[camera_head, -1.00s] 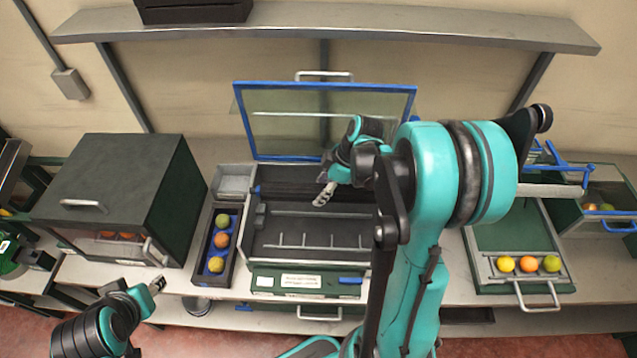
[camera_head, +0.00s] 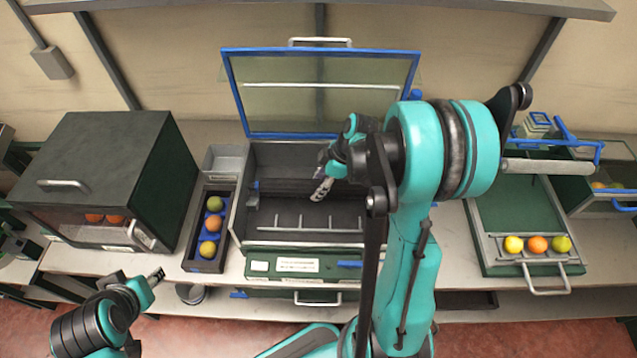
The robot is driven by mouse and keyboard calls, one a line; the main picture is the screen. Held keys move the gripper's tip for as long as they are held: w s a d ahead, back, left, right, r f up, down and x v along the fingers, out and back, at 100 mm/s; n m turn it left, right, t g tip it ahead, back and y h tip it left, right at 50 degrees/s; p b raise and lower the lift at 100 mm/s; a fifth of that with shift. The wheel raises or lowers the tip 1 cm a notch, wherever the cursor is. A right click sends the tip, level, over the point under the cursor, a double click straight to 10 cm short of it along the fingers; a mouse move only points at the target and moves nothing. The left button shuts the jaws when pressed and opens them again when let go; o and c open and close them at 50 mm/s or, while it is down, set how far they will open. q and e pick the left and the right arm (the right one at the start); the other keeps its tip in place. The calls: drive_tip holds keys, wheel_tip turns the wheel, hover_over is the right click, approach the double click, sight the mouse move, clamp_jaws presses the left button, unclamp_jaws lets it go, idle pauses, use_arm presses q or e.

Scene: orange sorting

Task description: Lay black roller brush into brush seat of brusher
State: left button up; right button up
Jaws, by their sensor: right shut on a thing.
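The brusher (camera_head: 240,222) is an open dark box with a raised, blue-framed clear lid (camera_head: 290,110). The black roller brush (camera_head: 285,186) looks like a dark bar lying crosswise in the box's rear half. My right gripper (camera_head: 320,192) reaches down into the box and is shut on the brush. The arm hides the brush's right end and the right part of the box. I cannot tell whether the brush rests in its seat. My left gripper (camera_head: 157,276) is low at the left, away from the brusher; its finger gap is too small to read.
A narrow tray (camera_head: 189,255) with green and orange fruit stands left of the brusher, beside a dark green cabinet (camera_head: 110,180). At right is a green tray (camera_head: 515,215) with three fruits and a roller bar (camera_head: 550,166). A shelf (camera_head: 400,10) runs above.

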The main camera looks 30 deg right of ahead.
drive_tip(key=shift+f+b, duration=2.25)
drive_tip(key=shift+f, duration=0.6)
drive_tip(key=shift+s+f+b, duration=0.1)
drive_tip(key=shift+f+b, duration=0.1)
drive_tip(key=shift+b, duration=0.1)
drive_tip(key=o, duration=1.3)
drive_tip(key=shift+c, duration=0.2)
